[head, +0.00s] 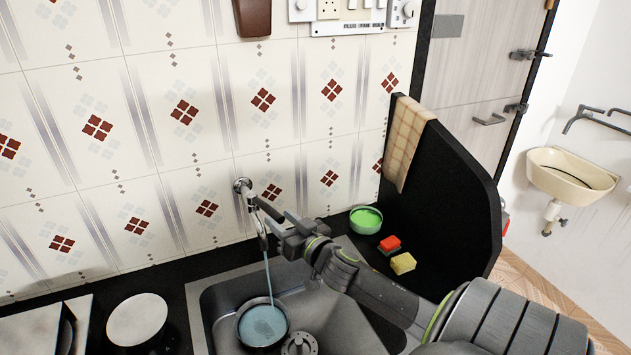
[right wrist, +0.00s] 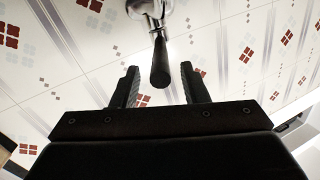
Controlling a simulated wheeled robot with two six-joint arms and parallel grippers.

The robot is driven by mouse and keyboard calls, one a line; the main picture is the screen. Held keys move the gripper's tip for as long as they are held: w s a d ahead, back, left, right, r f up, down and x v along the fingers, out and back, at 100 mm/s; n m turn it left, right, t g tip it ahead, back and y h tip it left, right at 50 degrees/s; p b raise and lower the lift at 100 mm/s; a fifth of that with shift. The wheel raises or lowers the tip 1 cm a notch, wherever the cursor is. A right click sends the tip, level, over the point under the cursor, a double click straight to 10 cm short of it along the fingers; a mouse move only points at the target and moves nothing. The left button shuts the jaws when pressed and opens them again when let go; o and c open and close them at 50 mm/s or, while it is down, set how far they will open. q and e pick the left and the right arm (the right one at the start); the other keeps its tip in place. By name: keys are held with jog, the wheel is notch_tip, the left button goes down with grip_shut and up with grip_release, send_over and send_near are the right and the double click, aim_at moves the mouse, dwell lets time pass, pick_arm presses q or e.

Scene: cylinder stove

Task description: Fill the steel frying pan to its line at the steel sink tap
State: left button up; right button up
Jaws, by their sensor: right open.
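The frying pan (head: 262,326) sits in the steel sink (head: 222,292), under the tap. It holds pale blue water, and a thin stream of water runs from the tap (head: 245,190) down into it. The fill line cannot be made out. My right gripper (head: 284,228) is beside the tap. In the right wrist view my right gripper (right wrist: 160,85) is open, and the tap's dark lever (right wrist: 160,62) lies between its two fingers, with gaps visible on both sides. The pan's handle is not clearly visible. My left gripper is not in view.
A green bowl (head: 366,219), a red sponge (head: 390,244) and a yellow sponge (head: 403,263) are on the counter right of the sink. A black partition (head: 440,190) with a cloth (head: 408,140) stands behind them. A white plate (head: 137,320) lies left of the sink.

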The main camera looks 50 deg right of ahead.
jog(key=s+a+b, duration=0.1)
jog(key=s+b, duration=0.2)
jog(key=s, duration=1)
jog(key=shift+a, duration=0.2)
dwell(0.8)
jog(key=m+p, duration=0.4)
jog(key=m, duration=0.1)
send_near(270, 208)
jog(key=w, duration=0.6)
jog(key=w+d+f, duration=0.1)
jog(key=w, duration=0.3)
jog(key=shift+c, duration=0.2)
grip_shut()
